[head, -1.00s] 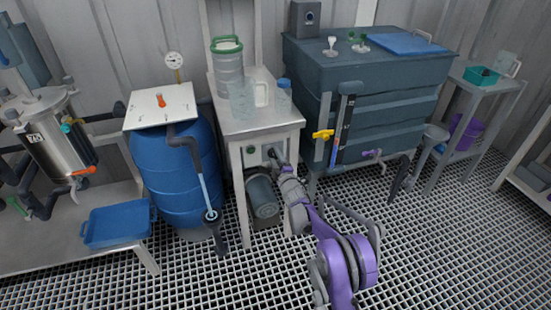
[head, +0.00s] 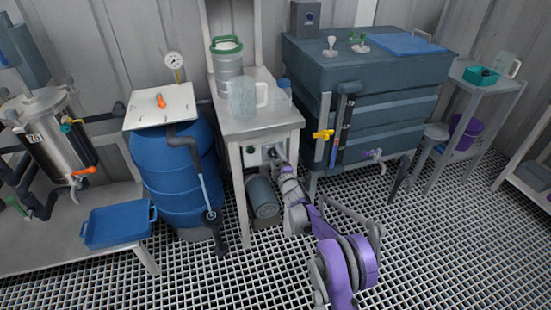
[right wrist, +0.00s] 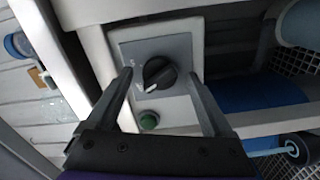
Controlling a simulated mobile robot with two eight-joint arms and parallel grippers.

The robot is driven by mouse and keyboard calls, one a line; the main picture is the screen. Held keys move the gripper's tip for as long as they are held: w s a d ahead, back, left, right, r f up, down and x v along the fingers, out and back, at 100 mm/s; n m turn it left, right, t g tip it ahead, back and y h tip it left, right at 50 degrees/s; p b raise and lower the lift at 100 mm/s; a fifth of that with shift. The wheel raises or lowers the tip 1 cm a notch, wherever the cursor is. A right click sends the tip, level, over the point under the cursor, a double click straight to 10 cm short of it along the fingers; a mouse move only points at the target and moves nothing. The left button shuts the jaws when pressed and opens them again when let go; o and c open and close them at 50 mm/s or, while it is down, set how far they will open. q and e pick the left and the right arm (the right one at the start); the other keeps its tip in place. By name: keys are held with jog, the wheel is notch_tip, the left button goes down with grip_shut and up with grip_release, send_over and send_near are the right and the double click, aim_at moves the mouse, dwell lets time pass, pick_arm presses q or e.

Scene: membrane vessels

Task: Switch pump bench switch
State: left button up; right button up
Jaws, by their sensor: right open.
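The pump bench switch (right wrist: 158,74) is a black rotary knob on a grey plate, mounted on a pale panel under the bench top. A green round button (right wrist: 149,121) sits below it in the right wrist view. My right gripper (right wrist: 161,76) is open, with one dark finger on each side of the knob and gaps showing between. I cannot tell how deep the fingertips reach. In the head view my right gripper (head: 274,153) is at the bench's front panel (head: 251,157) and hides the knob. My left gripper is not in view.
The bench (head: 262,122) carries clear jugs (head: 242,98) and a green-rimmed container (head: 228,66). A grey motor (head: 262,197) sits below it. A blue drum (head: 172,180) with a pipe stands left. A large dark tank (head: 385,100) with a yellow valve (head: 322,134) stands right.

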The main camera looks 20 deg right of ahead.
jog(key=shift+s, duration=0.1)
jog(key=s+p, duration=0.1)
jog(key=s, duration=0.9)
jog(key=shift+s+d, duration=0.2)
jog(key=shift+s, duration=0.1)
